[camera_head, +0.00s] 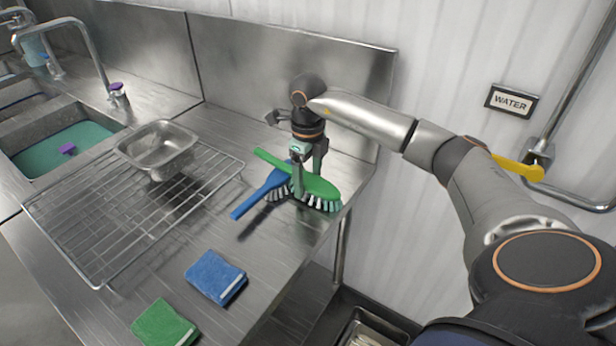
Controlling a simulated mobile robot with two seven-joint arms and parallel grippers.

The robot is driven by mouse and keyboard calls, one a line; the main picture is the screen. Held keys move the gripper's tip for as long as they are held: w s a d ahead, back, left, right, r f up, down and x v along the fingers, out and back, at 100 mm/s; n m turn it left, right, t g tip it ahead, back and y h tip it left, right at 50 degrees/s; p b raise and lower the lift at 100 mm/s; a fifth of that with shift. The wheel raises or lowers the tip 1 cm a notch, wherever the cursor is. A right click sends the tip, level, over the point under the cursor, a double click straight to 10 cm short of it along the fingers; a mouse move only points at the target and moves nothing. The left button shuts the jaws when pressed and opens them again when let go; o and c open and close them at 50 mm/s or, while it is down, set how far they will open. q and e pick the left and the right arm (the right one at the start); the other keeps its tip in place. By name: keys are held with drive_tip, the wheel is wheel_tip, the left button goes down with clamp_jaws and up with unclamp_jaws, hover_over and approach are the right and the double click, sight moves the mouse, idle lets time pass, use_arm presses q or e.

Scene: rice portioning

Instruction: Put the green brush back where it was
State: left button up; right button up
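The green brush (322,187) is at the right end of the steel counter, bristles down, its handle pointing to the upper left. The blue brush (263,190) lies just left of it, partly hidden behind it; its handle points to the lower left. My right gripper (307,178) points down over the green brush, with one finger in front of it and one behind. It looks shut on the brush near where handle and head meet. I cannot tell whether the bristles touch the counter. My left gripper is not in view.
A wire rack (100,235) with a metal pan (158,146) stands left on the counter. A blue sponge (215,276) and a green sponge (164,325) lie in front. Sinks (50,128) are at far left. A steel backsplash (290,60) rises behind; the counter's right edge is close.

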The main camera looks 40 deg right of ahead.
sight(308, 178)
drive_tip(key=shift+r, duration=0.1)
drive_tip(key=shift+r, duration=0.3)
wheel_tip(308, 178, up, 12)
drive_tip(key=shift+r, duration=0.15)
idle(0.7)
